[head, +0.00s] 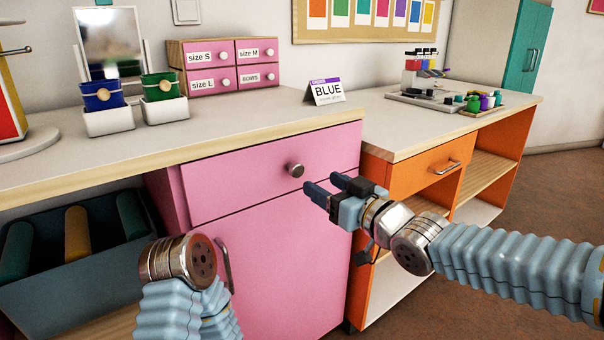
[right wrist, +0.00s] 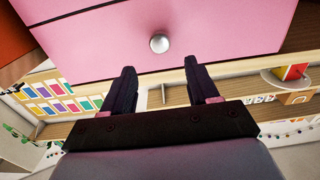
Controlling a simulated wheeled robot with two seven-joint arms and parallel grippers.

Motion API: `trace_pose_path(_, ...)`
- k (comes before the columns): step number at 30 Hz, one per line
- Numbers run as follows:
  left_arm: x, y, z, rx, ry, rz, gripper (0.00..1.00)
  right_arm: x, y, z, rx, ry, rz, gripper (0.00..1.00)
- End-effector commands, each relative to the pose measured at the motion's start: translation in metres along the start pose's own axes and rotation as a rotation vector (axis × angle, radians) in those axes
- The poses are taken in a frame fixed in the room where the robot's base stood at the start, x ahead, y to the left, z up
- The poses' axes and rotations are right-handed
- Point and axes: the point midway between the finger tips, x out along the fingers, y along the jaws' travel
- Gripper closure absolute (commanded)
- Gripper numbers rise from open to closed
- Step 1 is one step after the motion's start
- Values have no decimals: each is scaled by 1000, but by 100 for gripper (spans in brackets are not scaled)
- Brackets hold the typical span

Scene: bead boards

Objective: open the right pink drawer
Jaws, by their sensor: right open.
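The right pink drawer (head: 250,178) is shut in the pink cabinet under the counter, with a round metal knob (head: 296,170) on its front. My right gripper (head: 322,190) is just in front of the drawer, to the right of the knob and a little below it in the head view. In the right wrist view, the knob (right wrist: 159,43) lies beyond the two open fingertips (right wrist: 160,65), roughly centred between them and not touched. The right gripper is open and empty. My left arm shows at the lower left, but its gripper fingers are not visible.
A pink cabinet door (head: 275,260) with a bar handle (head: 224,262) is below the drawer. An orange desk (head: 415,172) stands to the right. A dark bin (head: 75,280) with rolls is on the lower left shelf. The counter front (head: 250,130) overhangs the drawer.

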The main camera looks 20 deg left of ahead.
Motion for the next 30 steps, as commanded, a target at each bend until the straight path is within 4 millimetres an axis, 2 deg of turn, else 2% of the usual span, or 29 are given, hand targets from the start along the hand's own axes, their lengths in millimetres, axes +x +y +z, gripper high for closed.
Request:
trace_pose_path(3, -1, 0, 0, 0, 0, 0, 0, 30, -2, 0, 2, 0, -4, 40)
trace_pose_path(9, -4, 3, 0, 2, -1, 2, 0, 67, 0, 0, 2, -2, -1, 40)
trace_pose_path(15, -5, 4, 1, 3, -2, 3, 0, 83, 0, 1, 1, -2, 0, 40)
trace_pose_path(23, -5, 4, 1, 3, -3, 3, 0, 85, 1, 1, 1, -2, 1, 40)
trace_pose_path(24, -5, 4, 1, 3, -3, 3, 0, 85, 1, 1, 1, -2, 1, 42)
trace_pose_path(30, -5, 4, 1, 3, -3, 3, 0, 84, 1, 1, 1, -2, 1, 73)
